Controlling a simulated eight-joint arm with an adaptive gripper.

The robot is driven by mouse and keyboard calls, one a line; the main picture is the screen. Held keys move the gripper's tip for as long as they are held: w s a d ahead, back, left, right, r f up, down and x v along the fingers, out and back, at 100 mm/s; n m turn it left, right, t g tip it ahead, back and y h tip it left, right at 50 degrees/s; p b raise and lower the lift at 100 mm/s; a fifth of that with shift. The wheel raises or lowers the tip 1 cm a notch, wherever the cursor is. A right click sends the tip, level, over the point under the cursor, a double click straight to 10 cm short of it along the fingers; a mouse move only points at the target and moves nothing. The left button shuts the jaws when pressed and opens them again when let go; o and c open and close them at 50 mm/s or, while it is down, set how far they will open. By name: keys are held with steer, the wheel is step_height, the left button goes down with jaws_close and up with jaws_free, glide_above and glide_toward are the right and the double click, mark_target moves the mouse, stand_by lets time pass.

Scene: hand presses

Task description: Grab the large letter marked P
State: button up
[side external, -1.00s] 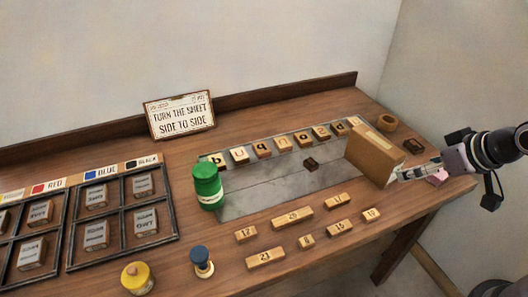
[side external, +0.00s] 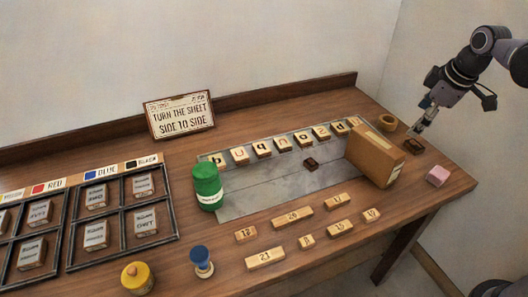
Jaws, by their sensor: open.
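A row of wooden letter blocks (side external: 262,149) stands along the back edge of a grey metal plate (side external: 270,188). The faces look like b, u, q, n, o, z and d from left to right. I cannot tell for certain which one is P; letters may be turned or mirrored. The far right end of the row is partly hidden by a brown box (side external: 375,157). My gripper (side external: 418,128) is open and points down at the table's right end, behind the box and away from the row. It appears empty.
A small dark block (side external: 414,145), a round wooden cup (side external: 387,122) and a pink block (side external: 438,175) lie near my gripper. Another dark block (side external: 311,164) sits on the plate. A green bottle (side external: 207,187) stands left. Several numbered blocks (side external: 292,216) lie in front.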

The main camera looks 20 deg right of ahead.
steer(key=w+d+f+n+g, duration=0.25)
steer(key=w+d+n, duration=0.35)
steer(key=d, duration=0.4)
steer(key=n+g, duration=0.2)
steer(key=n, duration=0.3)
glide_above(415, 144)
step_height(415, 144, down, 9)
steer(key=shift+y, duration=0.4)
step_height(415, 144, down, 10)
steer(key=shift+d+r, duration=0.1)
steer(key=c, duration=1.2)
